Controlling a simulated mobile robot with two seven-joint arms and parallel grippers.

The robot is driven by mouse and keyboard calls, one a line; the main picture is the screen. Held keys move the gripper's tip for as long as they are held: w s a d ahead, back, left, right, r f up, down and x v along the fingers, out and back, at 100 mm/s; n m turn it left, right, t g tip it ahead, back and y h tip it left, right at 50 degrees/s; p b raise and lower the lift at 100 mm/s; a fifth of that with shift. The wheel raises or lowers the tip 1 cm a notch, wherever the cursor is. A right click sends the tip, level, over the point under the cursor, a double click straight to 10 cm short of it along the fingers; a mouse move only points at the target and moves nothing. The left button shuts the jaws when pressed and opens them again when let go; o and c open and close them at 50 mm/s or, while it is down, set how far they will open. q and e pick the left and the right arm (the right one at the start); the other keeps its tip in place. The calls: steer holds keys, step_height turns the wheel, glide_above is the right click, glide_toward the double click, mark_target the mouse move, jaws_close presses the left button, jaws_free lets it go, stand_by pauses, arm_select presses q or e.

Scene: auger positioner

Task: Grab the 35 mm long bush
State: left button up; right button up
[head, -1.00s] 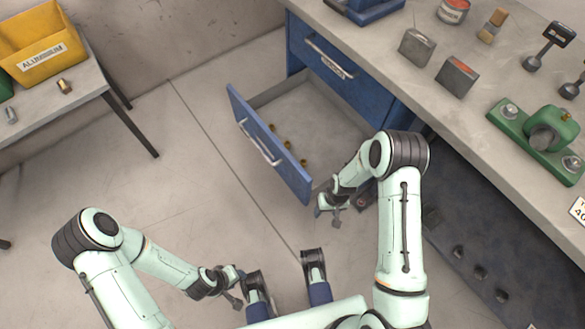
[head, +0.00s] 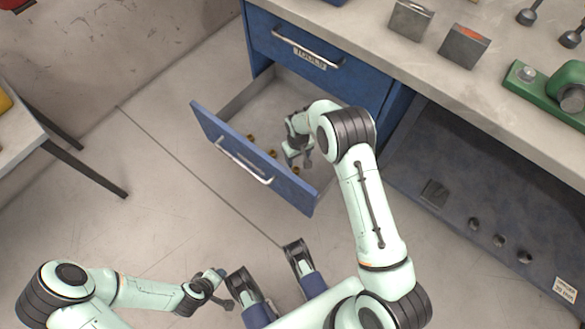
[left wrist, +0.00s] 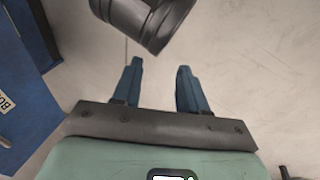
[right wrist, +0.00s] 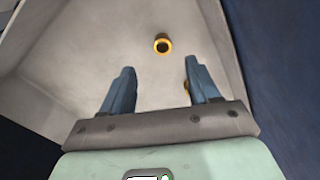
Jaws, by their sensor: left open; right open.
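Small brass bushes lie on the floor of the open blue drawer (head: 232,158); one bush (head: 249,137) and another bush (head: 272,153) show in the head view. Their lengths cannot be told apart. My right gripper (head: 298,158) is open and empty, pointing down over the drawer's right part. In the right wrist view, a ring-like bush (right wrist: 162,44) stands ahead of the fingertips, roughly between their lines. Another bush (right wrist: 187,88) is partly hidden behind the right finger. My left gripper (left wrist: 158,68) is open and empty over the bare floor.
A closed drawer (head: 305,50) sits above the open one, under the grey workbench (head: 480,95). The drawer walls enclose my right gripper. A side table (head: 30,140) stands at left, with free floor between.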

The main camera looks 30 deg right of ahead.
mark_target(296, 169)
step_height(296, 169, down, 6)
steer(key=shift+f+b, duration=0.1)
steer(key=shift+b, duration=0.6)
steer(key=f, duration=0.1)
steer(key=f+b, duration=0.1)
steer(key=f, duration=0.1)
steer(key=shift+w+a+f, duration=0.15)
steer(key=shift+w+f, duration=0.1)
steer(key=shift+f, duration=0.5)
arm_select(q)
steer(key=f, duration=0.1)
steer(key=a+f, duration=0.1)
steer(key=f, duration=0.1)
steer(key=a+f, duration=0.1)
steer(key=shift+w+f, duration=0.15)
steer(key=shift+f, duration=0.05)
arm_select(e)
steer(key=shift+r, duration=0.1)
jaws_close()
